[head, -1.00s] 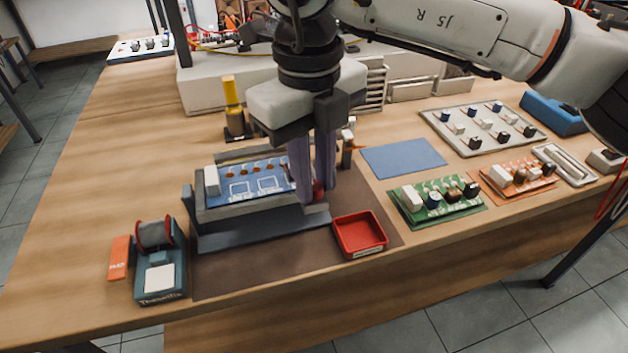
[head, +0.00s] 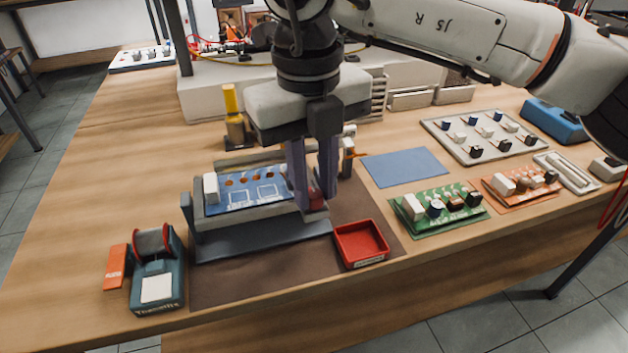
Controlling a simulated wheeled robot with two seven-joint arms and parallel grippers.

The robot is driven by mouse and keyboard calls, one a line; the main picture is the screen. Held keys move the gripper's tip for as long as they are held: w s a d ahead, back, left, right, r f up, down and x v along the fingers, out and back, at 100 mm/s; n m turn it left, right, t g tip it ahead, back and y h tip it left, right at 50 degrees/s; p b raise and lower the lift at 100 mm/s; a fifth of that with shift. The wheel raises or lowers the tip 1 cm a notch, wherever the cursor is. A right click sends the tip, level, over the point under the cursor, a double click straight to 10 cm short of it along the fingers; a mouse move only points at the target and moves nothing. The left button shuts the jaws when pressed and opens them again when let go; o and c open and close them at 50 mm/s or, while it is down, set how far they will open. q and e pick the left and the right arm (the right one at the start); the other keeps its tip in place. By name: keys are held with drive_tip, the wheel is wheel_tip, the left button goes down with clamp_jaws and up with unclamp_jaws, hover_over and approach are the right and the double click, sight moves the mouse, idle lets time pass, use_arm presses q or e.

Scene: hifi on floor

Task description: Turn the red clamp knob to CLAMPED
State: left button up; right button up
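The red clamp knob (head: 316,200) sits at the right front end of the grey board fixture (head: 262,222). It is partly hidden by my fingers. A blue circuit board (head: 242,200) lies in the fixture. My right gripper (head: 315,203) points down from above, with one fingertip on each side of the knob. The fingers appear shut on it, though the contact itself is partly hidden. I cannot read any CLAMPED marking. My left gripper is out of view.
A red tray (head: 360,243) stands close to the right of the fixture. A green board (head: 440,210) and an orange board (head: 520,186) lie farther right. A yellow-handled tool (head: 232,115) stands behind the fixture. A teal spool holder (head: 156,270) is at front left.

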sight(311, 195)
drive_tip(key=o, duration=0.3)
drive_tip(key=shift+o, duration=0.2)
drive_tip(key=shift+r, duration=0.15)
wheel_tip(311, 195, up, 10)
drive_tip(key=p, duration=0.1)
drive_tip(key=shift+a, duration=0.15)
drive_tip(key=shift+s, duration=0.15)
